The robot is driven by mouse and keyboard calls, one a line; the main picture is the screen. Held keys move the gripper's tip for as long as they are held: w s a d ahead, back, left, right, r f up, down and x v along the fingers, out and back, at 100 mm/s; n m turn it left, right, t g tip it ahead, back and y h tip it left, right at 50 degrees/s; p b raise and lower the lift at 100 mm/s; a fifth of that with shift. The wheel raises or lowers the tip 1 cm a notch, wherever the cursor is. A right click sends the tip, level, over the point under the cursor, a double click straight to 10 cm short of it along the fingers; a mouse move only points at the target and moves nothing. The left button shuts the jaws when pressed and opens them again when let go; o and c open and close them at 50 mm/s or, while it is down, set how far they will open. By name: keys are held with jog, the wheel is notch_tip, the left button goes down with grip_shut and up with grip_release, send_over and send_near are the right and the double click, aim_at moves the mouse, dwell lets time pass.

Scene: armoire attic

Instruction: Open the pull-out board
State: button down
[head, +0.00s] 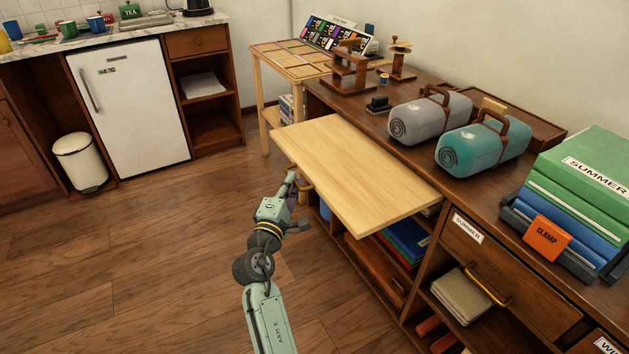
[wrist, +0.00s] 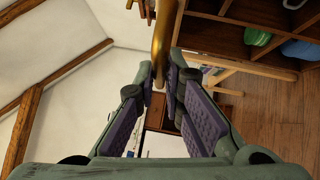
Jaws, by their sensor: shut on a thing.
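The pull-out board (head: 350,170), a pale wooden panel, stands well out from the dark wooden unit at its top level, over the open shelves. My gripper (head: 297,192) is low beside the board's front left edge. In the wrist view my gripper (wrist: 166,78) is shut on a brass bar handle (wrist: 168,30), which runs up between the purple finger pads. In the head view the handle is mostly hidden by my gripper and the board, and I cannot see where it is fixed.
A grey canister (head: 428,118), a teal canister (head: 482,150) and green and blue binders (head: 585,185) stand on the unit's top. A drawer with a brass handle (head: 487,287) is at right. The wooden floor (head: 150,260) at left is clear up to a white bin (head: 80,162).

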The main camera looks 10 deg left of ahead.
jog(key=shift+s+a, duration=0.5)
jog(key=shift+a, duration=0.15)
jog(key=shift+s+a, duration=0.45)
jog(key=shift+a, duration=0.2)
jog(key=c, duration=1.7)
grip_release()
jog(key=shift+s, duration=0.1)
jog(key=s, duration=0.4)
jog(key=s+a+f, duration=0.1)
jog(key=s, duration=0.6)
jog(key=shift+s+a+f, duration=0.25)
jog(key=shift+s+a, duration=0.05)
jog(key=shift+a, duration=0.1)
